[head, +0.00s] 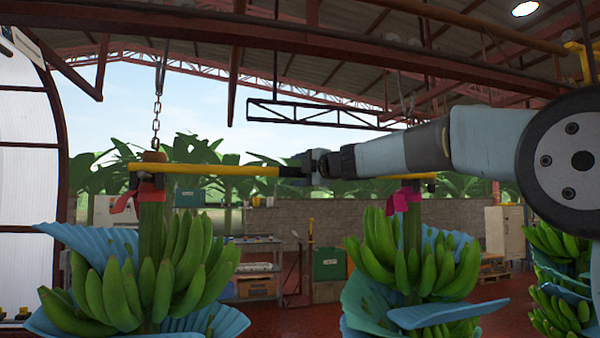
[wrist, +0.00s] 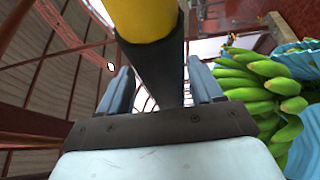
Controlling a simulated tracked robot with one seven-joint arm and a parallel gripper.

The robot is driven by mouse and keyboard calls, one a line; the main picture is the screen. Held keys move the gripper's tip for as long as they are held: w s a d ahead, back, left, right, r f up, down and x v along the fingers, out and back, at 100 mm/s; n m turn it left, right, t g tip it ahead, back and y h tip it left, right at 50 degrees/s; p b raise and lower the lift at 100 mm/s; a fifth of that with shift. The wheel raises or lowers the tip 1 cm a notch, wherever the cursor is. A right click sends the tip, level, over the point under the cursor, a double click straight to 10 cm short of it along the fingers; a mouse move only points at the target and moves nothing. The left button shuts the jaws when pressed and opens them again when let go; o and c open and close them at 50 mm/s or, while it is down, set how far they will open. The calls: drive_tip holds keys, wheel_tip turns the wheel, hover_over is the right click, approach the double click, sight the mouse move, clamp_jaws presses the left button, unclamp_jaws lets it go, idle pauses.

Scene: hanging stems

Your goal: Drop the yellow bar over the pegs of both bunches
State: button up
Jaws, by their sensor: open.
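The yellow bar (head: 220,170) lies level across both bunches, with a black grip section (head: 292,172) in its middle. Its left end is at the top of the left bunch's stem (head: 151,225), and its right end shows past my arm above the right bunch's stem (head: 412,230). Whether the pegs sit in the bar is too small to tell. My gripper (head: 308,168) is at the black grip. In the wrist view the open fingers (wrist: 163,90) stand on either side of the black grip (wrist: 158,70), with gaps; the yellow bar (wrist: 145,18) runs above.
A chain (head: 156,115) hangs above the left bunch (head: 145,280). The right bunch (head: 420,260) has a pink ribbon (head: 403,198) and blue sheets around it. More bunches (head: 560,290) hang at the far right. Shelves (head: 250,270) and a wall stand behind.

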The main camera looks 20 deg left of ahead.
drive_tip(key=shift+d, duration=0.1)
drive_tip(key=v, duration=1.3)
drive_tip(key=shift+s+d, duration=0.2)
drive_tip(key=shift+d, duration=0.1)
drive_tip(key=d+f+m+t+h, duration=0.3)
drive_tip(key=d+m+t+h, duration=0.4)
drive_tip(key=d+m, duration=0.65)
drive_tip(key=s+d+f+m+g+h, duration=0.1)
drive_tip(key=s+d+f+m+h, duration=0.25)
drive_tip(key=d, duration=0.35)
drive_tip(key=s+d+f+m+h, duration=0.2)
drive_tip(key=d+f+h, duration=0.25)
drive_tip(key=d, duration=0.35)
drive_tip(key=s+d+f+m+g+h, duration=0.2)
drive_tip(key=s+d+f+m+g, duration=0.5)
drive_tip(key=s+f, duration=0.55)
drive_tip(key=s+f+m+g+y, duration=0.2)
drive_tip(key=s+f+m+g, duration=0.1)
drive_tip(key=s+f, duration=0.8)
wheel_tip(320, 180, down, 2)
drive_tip(key=shift+s+d+f, duration=0.15)
drive_tip(key=shift+s+d, duration=0.1)
drive_tip(key=shift+s, duration=0.05)
